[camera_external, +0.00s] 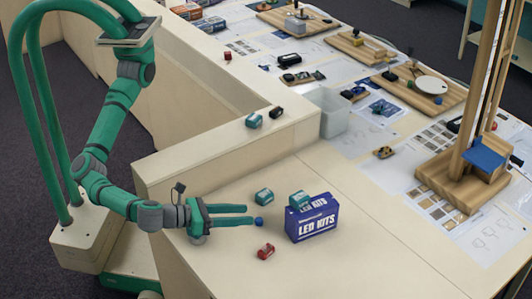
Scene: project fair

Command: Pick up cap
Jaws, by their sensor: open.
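My gripper (249,215) is open and low over the pale counter, its two green fingers pointing right. A small round blue piece (259,222) shows right at the tip of the nearer finger. It may be the cap, but it is too small to be sure. I cannot tell whether the finger touches it. Nothing clearly shows between the fingers.
A blue "LED KITS" box (312,222) stands just right of the fingertips, with a teal block (299,199) at its top edge. Another teal block (264,196) is behind the fingers, and a red piece (266,251) in front. A raised ledge (215,150) runs behind.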

